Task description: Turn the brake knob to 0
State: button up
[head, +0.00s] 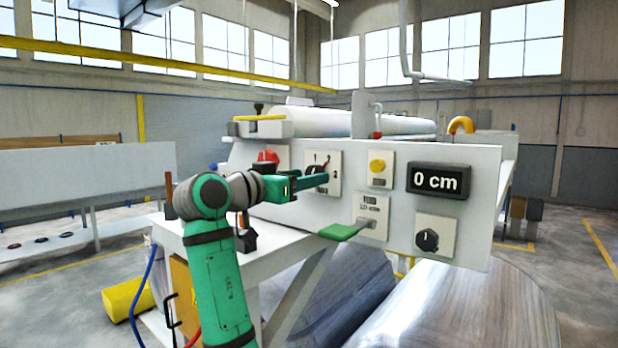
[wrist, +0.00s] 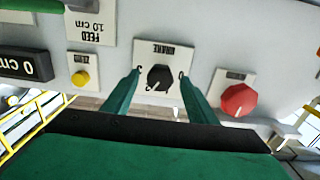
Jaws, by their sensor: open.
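The brake knob (wrist: 159,78) is a small dark knob on a white plate (wrist: 165,58) whose lettering appears upside down in the wrist view. A pale mark on the knob seems to point to the lower left, away from the 0 on the right; the exact number is hard to read. My gripper (wrist: 158,74) is open, one finger on each side of the knob. I cannot tell whether the fingers touch it. In the head view my gripper (head: 324,178) is in front of the brake plate (head: 334,187) and mostly hides the knob.
A red knob (wrist: 239,98) sits beside the brake plate, and a yellow button (wrist: 80,79) on the other side. Metal coils (head: 455,310) lie below.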

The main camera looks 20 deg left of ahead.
jog(key=shift+x, duration=1.05)
jog(key=c, duration=1.1)
jog(key=shift+o, duration=0.2)
